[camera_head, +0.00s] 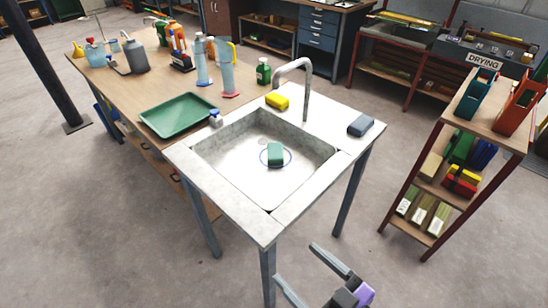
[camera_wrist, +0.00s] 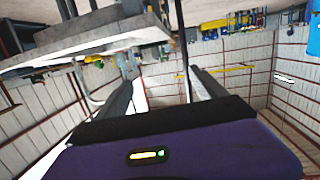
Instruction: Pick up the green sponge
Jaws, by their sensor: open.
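The green sponge (camera_head: 275,154) sits inside the sink basin (camera_head: 225,172), near the middle of its floor and by the round drain mark. My gripper (camera_head: 310,270) is open and empty. In the head view it is outside the sink, in front of its near right side. In the wrist view my gripper (camera_wrist: 165,90) has its two dark fingers apart with nothing between them. The sink's pale edge (camera_wrist: 90,42) seems to show at the upper left there. The sponge is not in the wrist view.
A yellow sponge (camera_head: 277,101) and a grey-blue sponge (camera_head: 361,125) lie on the sink's rim. The curved faucet (camera_head: 307,80) rises behind the basin. A green tray (camera_head: 178,115) and bottles stand on the table at left. A loaded shelf (camera_head: 440,190) stands at right.

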